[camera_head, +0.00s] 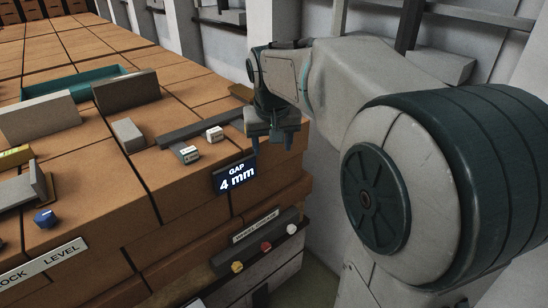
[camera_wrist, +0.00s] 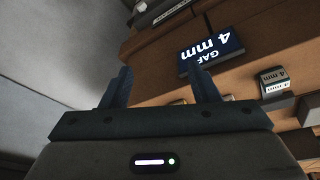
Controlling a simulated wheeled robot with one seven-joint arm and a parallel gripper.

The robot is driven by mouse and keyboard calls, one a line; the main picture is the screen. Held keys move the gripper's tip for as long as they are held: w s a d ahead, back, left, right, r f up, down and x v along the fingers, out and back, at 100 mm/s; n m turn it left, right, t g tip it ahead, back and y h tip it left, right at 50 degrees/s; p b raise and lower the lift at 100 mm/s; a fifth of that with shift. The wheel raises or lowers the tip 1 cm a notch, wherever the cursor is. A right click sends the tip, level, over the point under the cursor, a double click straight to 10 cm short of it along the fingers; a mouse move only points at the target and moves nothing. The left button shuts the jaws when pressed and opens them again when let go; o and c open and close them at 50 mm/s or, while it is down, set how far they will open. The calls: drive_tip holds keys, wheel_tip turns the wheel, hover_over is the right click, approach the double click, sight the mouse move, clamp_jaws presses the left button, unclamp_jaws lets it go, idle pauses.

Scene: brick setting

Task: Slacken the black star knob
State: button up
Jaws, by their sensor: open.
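I cannot make out a black star knob in either view. A small dark shape at the left edge of the head view (camera_head: 2,244) is cut off and too small to identify. My gripper (camera_head: 270,142) is at the right end of the brick-coloured bench, just behind the display that reads "GAP 4 mm" (camera_head: 235,178). In the wrist view my gripper (camera_wrist: 161,85) has its two fingers apart, with nothing seen held between them. The display (camera_wrist: 211,50) is beyond the right finger there.
A blue knob (camera_head: 45,218) sits at the left. Yellow (camera_head: 237,267), red (camera_head: 266,246) and white (camera_head: 291,229) knobs line the lower front panel.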

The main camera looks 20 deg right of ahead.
drive_tip(key=shift+s+a+f, duration=0.15)
drive_tip(key=shift+s+f, duration=0.2)
drive_tip(key=shift+s, duration=0.3)
drive_tip(key=shift+s+a+f, duration=0.1)
drive_tip(key=shift+s+f, duration=0.25)
drive_tip(key=shift+s, duration=0.25)
